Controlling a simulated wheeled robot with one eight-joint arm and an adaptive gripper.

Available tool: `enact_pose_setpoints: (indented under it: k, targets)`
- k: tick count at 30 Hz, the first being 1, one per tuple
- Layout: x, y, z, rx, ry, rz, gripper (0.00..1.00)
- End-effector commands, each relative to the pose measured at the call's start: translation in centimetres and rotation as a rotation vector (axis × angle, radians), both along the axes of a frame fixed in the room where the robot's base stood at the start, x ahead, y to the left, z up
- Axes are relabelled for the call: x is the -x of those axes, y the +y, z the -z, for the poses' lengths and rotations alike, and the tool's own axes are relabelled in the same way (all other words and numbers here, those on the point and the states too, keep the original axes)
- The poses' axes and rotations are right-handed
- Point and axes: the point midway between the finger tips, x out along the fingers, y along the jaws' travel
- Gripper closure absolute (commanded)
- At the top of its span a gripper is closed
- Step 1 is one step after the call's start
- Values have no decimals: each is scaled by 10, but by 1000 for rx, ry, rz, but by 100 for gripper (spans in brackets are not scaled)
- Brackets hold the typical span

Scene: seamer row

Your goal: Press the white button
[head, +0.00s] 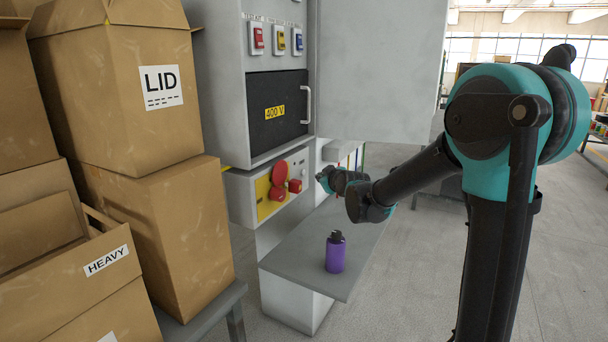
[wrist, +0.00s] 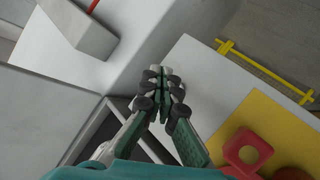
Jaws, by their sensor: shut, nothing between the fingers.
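I cannot make out a white button for certain in either view; it may be hidden behind my gripper or arm. The pale control box (head: 238,194) carries a yellow plate with red buttons (head: 278,176). My gripper (head: 322,178) is just right of this box in the head view. In the wrist view my gripper (wrist: 162,78) is shut and empty, its fingertips in front of the box's pale face (wrist: 195,75). The yellow plate (wrist: 243,118) and a red square button (wrist: 248,150) lie to its lower right. I cannot tell whether the fingertips touch the face.
Above the box is a dark 400 V door (head: 275,112) with a handle, under red, yellow and blue switches (head: 280,40). A purple bottle (head: 335,253) stands on the grey shelf (head: 290,270) below my arm. Stacked cartons (head: 165,230) fill the left.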

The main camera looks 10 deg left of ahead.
Motion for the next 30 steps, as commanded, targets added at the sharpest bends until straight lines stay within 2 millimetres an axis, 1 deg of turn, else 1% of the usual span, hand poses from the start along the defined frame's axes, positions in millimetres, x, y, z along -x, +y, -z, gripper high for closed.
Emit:
enact_pose_setpoints:
  k: [1, 3, 10, 30]
  targets:
    - [-2, 7, 0, 1, -1, -2, 100]
    - [-5, 14, 0, 0, 0, -2, 100]
    - [-10, 27, 0, -1, 0, -1, 100]
    - [-11, 29, 0, 0, 1, -1, 100]
